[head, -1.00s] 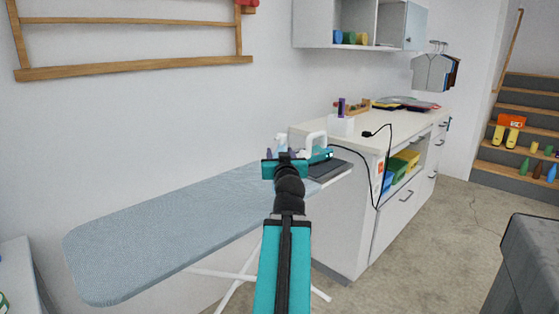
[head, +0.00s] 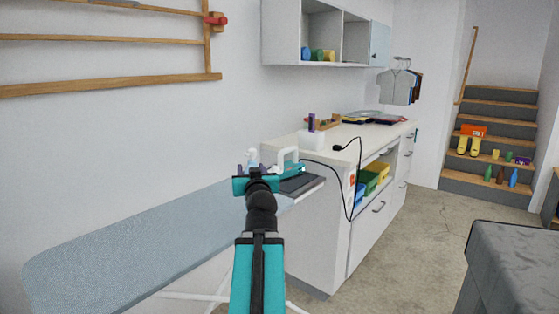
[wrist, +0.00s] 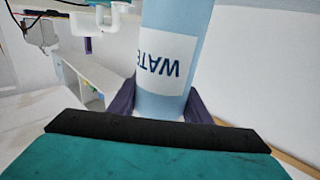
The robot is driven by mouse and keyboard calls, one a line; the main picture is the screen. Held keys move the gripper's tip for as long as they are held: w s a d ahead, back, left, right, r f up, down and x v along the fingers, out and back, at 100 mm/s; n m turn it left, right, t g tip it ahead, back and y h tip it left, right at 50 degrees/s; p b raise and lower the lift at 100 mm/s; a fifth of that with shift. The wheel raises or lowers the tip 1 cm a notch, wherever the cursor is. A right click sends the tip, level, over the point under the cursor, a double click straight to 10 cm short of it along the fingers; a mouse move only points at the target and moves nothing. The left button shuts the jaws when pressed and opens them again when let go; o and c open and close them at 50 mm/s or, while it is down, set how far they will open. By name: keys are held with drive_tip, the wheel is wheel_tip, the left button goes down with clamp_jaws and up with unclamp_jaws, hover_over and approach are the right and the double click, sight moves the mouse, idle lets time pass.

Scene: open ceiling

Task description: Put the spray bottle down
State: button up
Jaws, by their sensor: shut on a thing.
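The spray bottle (wrist: 178,60) is light blue with a white label reading "WATE" upside down in the wrist view. My gripper (wrist: 160,103) is shut on it, with a dark finger on each side of its lower part. In the head view, only the white top of the spray bottle (head: 252,157) shows above my gripper (head: 256,176); my arm hides the rest. The gripper appears in front of the ironing board (head: 130,235), near its right end. I cannot tell the bottle's height above the board.
A teal and white iron (head: 288,165) stands on a dark pad at the board's right end. A white counter (head: 345,137) with a cord and bins lies beyond. The board's left part is clear. A grey-covered surface (head: 515,255) is at right.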

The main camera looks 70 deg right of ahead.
drive_tip(key=w+a+r+n+t+y, duration=0.2)
drive_tip(key=w+a+r+t, duration=0.1)
drive_tip(key=w+a+r, duration=0.5)
drive_tip(key=shift+w+a+n+t+y, duration=0.3)
drive_tip(key=shift+w+a+n, duration=0.1)
drive_tip(key=shift+w+a, duration=0.45)
drive_tip(key=shift+a, duration=0.1)
